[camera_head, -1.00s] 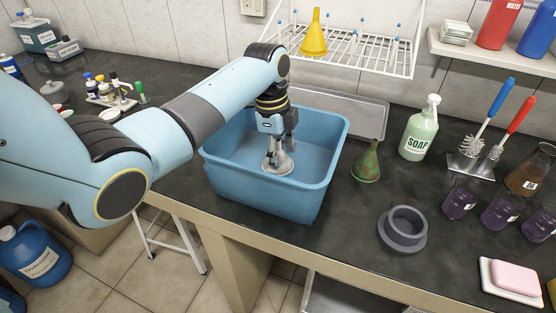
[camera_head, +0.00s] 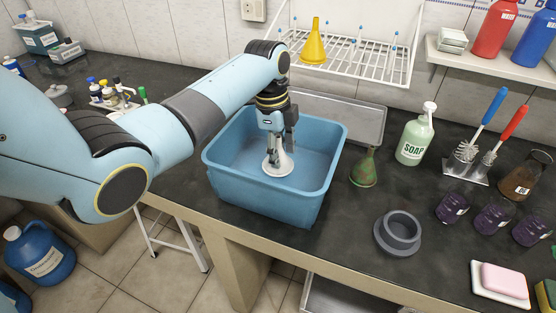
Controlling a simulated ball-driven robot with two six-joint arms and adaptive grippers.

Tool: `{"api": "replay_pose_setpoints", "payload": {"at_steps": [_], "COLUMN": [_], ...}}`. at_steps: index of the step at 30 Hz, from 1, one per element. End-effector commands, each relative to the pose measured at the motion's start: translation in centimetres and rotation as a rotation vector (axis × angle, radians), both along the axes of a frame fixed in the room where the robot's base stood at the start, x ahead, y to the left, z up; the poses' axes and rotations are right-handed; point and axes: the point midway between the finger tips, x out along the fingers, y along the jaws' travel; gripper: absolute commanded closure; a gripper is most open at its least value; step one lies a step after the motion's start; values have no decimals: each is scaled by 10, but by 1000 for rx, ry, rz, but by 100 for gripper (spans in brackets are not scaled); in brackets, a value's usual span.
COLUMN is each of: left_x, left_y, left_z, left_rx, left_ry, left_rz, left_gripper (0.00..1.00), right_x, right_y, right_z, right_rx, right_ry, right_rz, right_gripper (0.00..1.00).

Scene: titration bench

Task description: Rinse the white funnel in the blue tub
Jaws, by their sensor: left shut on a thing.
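The blue tub (camera_head: 262,206) stands on the dark bench near its front edge. The white funnel (camera_head: 278,165) is inside the tub, wide end down and narrow end up. My left gripper (camera_head: 277,142) reaches down into the tub from above and is shut on the upper part of the funnel, partly hiding it. I cannot tell whether the funnel's rim touches the tub floor. My right gripper is out of view.
A green funnel with reddish stains (camera_head: 365,168) stands just right of the tub. A grey ring-shaped holder (camera_head: 398,233), soap bottle (camera_head: 415,138) and purple beakers (camera_head: 493,216) stand farther right. A wire rack with a yellow funnel (camera_head: 314,44) hangs behind.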

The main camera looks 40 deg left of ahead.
Motion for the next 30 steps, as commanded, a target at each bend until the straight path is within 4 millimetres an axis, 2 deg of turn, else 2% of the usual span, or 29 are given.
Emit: {"api": "replay_pose_setpoints", "payload": {"at_steps": [1,19,29,30], "left_x": [0,0,0,1], "left_y": [0,0,0,0], "left_z": [8,57,84,86], "left_rx": [0,0,0,0], "left_ry": [0,0,-1,-2], "left_rz": [0,0,0,0], "left_gripper": [75,75,75,75], "right_x": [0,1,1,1], "right_y": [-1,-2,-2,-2], "right_z": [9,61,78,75], "right_rx": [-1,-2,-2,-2], "right_ry": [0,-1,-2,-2], "right_rz": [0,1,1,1], "right_gripper": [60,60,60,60]}}
